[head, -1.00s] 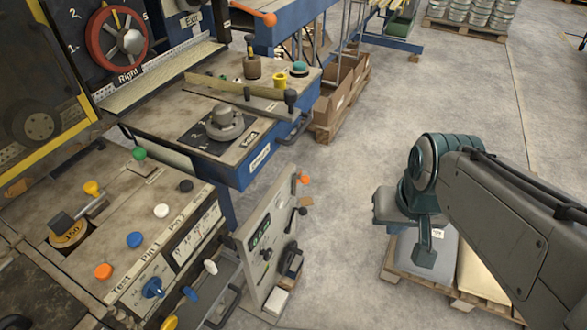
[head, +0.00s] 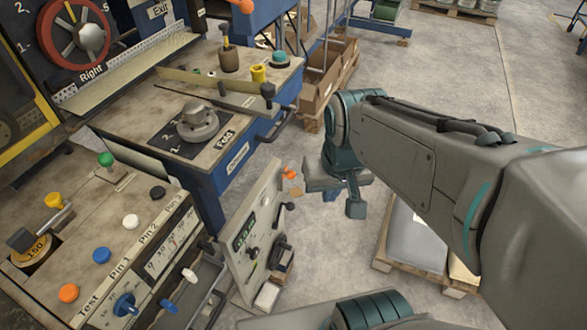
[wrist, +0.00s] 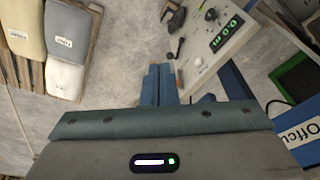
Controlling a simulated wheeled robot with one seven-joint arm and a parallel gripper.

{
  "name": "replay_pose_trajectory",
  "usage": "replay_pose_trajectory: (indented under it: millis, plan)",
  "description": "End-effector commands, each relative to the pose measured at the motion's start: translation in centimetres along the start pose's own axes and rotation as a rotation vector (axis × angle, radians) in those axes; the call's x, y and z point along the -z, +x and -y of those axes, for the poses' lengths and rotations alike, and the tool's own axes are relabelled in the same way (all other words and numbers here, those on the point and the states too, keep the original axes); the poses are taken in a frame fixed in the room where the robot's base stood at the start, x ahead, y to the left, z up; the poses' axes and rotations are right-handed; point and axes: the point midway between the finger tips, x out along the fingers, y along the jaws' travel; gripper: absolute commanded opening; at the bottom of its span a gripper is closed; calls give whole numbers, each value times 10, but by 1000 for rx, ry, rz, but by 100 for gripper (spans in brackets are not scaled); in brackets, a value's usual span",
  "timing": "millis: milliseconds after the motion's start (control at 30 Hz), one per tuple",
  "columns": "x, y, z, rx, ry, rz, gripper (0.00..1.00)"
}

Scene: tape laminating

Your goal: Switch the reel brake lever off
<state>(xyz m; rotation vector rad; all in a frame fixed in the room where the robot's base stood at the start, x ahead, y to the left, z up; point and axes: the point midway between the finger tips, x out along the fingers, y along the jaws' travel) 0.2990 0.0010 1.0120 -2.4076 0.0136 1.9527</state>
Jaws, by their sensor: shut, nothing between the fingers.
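No readable label in view marks the reel brake lever, so I cannot tell for certain which lever it is. A black lever (head: 284,211) sticks out from the right edge of the upright grey panel (head: 262,225). A small orange knob (head: 290,173) is above it. In the wrist view the panel (wrist: 238,20) with its green display is at the upper right, with a black lever (wrist: 180,46) at its near edge. My gripper (head: 356,208) hangs to the right of the panel, apart from it, shut and empty. Its fingers (wrist: 160,70) lie together in the wrist view.
A blue-framed bench with a round knob (head: 198,122) stands behind the panel. A console with coloured knobs (head: 101,255) is at the left. A pallet with sacks (head: 415,245) stands on the floor at the right. Brown boxes (head: 330,75) stand behind. Grey floor between is clear.

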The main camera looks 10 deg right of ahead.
Motion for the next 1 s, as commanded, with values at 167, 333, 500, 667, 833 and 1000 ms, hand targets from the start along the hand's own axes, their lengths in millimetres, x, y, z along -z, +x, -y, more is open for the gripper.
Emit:
replay_pose_trajectory:
  millis: [167, 333, 500, 667, 833, 1000]
  plan:
    - [8, 52, 5, 86, 71, 157, 0]
    - [25, 104, 8, 232, 158, 320, 0]
    - [47, 157, 7, 414, 244, 448, 0]
    - [70, 209, 0, 612, 324, 531, 0]
    - [97, 267, -17, 845, 407, 571, 0]
    - [121, 328, -45, 1094, 491, 556, 0]
